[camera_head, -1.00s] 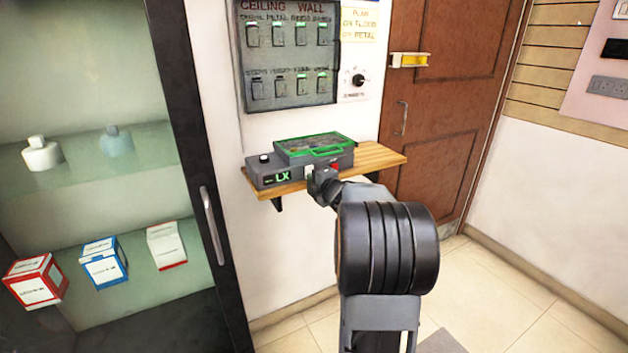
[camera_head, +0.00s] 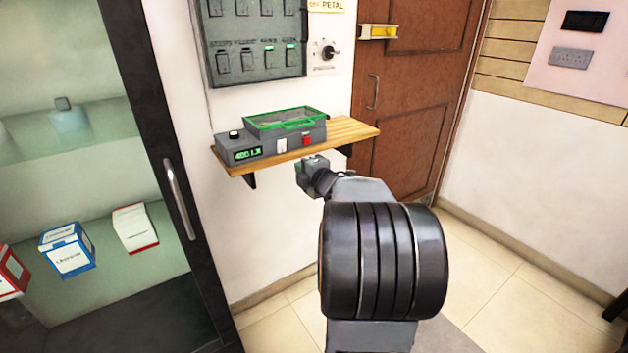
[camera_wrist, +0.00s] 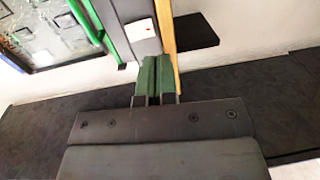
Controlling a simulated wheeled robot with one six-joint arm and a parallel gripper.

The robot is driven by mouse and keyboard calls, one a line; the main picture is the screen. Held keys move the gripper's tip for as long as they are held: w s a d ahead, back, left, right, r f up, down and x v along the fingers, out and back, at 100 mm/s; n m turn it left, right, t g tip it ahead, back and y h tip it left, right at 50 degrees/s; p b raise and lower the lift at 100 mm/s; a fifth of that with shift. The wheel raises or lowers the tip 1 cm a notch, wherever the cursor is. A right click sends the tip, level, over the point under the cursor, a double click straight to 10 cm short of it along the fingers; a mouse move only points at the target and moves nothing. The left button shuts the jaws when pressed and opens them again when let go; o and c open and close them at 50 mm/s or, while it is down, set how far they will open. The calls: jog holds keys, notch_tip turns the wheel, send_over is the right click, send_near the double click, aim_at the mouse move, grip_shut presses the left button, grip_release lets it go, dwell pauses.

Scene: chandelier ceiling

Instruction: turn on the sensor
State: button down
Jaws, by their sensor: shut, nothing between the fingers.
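The sensor (camera_head: 270,140) is a grey box on a wooden wall shelf. It has a green-framed clear lid, a black knob (camera_head: 234,134), a lit green display (camera_head: 247,154) with digits before what looks like "LX", a white switch (camera_head: 281,146) and a red button (camera_head: 307,141). My gripper (camera_head: 313,163) is just in front of and below the box's front face, apart from it as far as I can tell. In the wrist view its green fingertips (camera_wrist: 155,72) are shut and empty, near the white switch (camera_wrist: 141,31).
The wooden shelf (camera_head: 350,131) has bare room at its right end. A switch panel (camera_head: 255,45) and a dial (camera_head: 325,50) are on the wall above. A glass cabinet (camera_head: 178,200) stands at left, a brown door (camera_head: 410,100) at right. Tiled floor (camera_head: 490,265) is open at right.

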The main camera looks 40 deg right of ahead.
jog(key=shift+s+a+f, duration=0.1)
jog(key=shift+s+a, duration=0.1)
jog(key=shift+s, duration=0.7)
jog(key=shift+s+a+f, duration=0.1)
jog(key=shift+s+a, duration=0.05)
jog(key=shift+s, duration=0.75)
jog(key=shift+s+a+f, duration=0.1)
jog(key=shift+s+a, duration=0.1)
jog(key=shift+s, duration=0.7)
jog(key=a+r+m+g+h+p, duration=0.3)
jog(key=a+r+m+g+p, duration=0.2)
jog(key=a+r+m+p, duration=0.55)
jog(key=s+a+m+g+y+p, duration=0.5)
jog(key=s+a+g+p, duration=0.3)
jog(key=s+a, duration=0.5)
jog(key=a+m+p, duration=0.1)
jog(key=p, duration=0.1)
jog(key=shift+a+p, duration=0.3)
